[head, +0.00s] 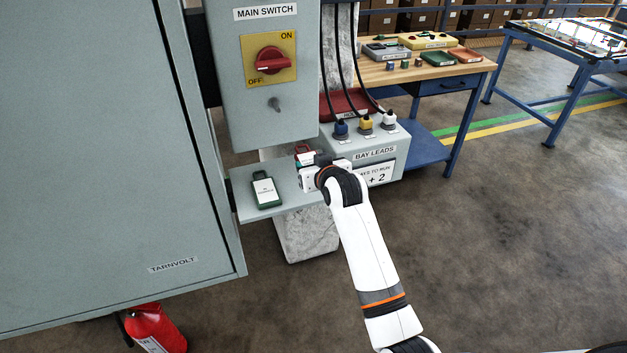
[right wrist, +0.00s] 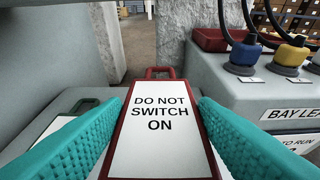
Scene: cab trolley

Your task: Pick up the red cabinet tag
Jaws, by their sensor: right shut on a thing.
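The red cabinet tag (right wrist: 159,115) has a white face reading "DO NOT SWITCH ON" and a red loop at its far end. It lies between the teal fingers of my right gripper (right wrist: 158,130) in the right wrist view, and the gripper is shut on it. In the head view my right gripper (head: 318,172) is over the right part of the grey shelf (head: 285,193). Only a bit of the red tag (head: 303,149) shows there, the rest hidden behind the gripper. My left gripper is not in view.
A green tag (head: 264,191) lies on the shelf to the left. The main switch (head: 273,61) is above, its red knob on a yellow plate. The bay leads box (head: 395,143), with blue, yellow and white plugs, stands right of the gripper. A large grey cabinet door (head: 100,150) fills the left.

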